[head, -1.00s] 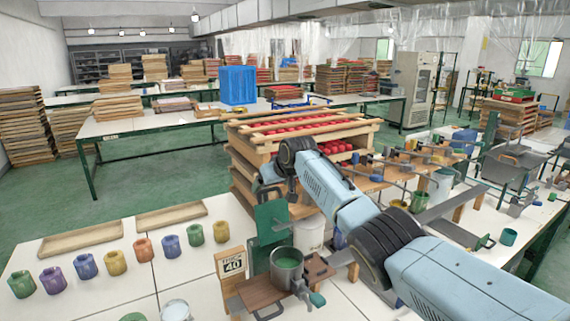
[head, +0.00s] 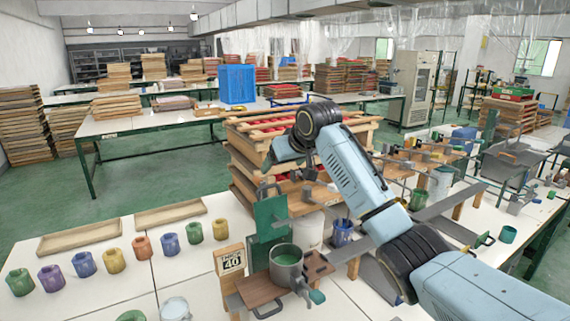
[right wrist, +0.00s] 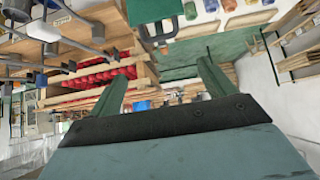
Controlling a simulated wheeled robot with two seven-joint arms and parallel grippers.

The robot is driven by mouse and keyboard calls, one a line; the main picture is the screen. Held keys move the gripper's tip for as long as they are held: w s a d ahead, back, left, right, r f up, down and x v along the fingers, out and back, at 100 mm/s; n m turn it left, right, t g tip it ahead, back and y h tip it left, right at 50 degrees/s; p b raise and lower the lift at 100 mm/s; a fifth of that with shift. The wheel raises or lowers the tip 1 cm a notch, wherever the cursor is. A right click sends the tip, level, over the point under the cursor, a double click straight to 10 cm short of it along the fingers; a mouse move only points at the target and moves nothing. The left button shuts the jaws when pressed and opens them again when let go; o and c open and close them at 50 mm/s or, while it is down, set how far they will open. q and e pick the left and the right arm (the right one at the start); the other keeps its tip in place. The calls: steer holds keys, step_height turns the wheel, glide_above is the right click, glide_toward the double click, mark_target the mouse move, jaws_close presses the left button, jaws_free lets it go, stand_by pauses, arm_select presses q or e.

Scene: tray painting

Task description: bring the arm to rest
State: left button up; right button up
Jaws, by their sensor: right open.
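My right arm comes in from the lower right in the head view, bent at a raised joint, with its far end above the bench near the stacked wooden trays. In the right wrist view my right gripper (right wrist: 165,72) shows two green fingers spread apart with nothing between them. In the head view its fingers are not clear against the arm and the clutter behind. My left arm and gripper are not in view.
A green-filled metal pot (head: 286,265) stands on the bench below the arm, near a "40" block (head: 231,260). Several coloured cups (head: 113,261) and two shallow wooden trays (head: 80,238) are at left. Wooden trays (head: 243,165) with red items stand behind the arm.

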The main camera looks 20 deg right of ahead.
stand_by(0.4)
steer(key=s+a+f+n+g, duration=0.1)
steer(key=s+a+f, duration=0.3)
steer(key=s+f, duration=0.6)
steer(key=s+a+f+n+g, duration=0.1)
steer(key=s+a+f+g, duration=0.15)
steer(key=s+f, duration=0.75)
steer(key=s+a+f+m+g, duration=0.1)
steer(key=s+f, duration=0.4)
steer(key=s, duration=0.8)
steer(key=s+a+f+g, duration=0.1)
steer(key=s+f, duration=0.4)
steer(key=s, duration=0.8)
step_height(320, 180, down, 32)
steer(key=s+g+b, duration=0.1)
steer(key=s+b, duration=0.1)
steer(key=b, duration=0.4)
steer(key=s+d+f+g+b, duration=0.1)
steer(key=s+d+f+b, duration=0.2)
steer(key=s+f, duration=1.3)
step_height(320, 180, down, 2)
steer(key=shift+h+b, duration=0.4)
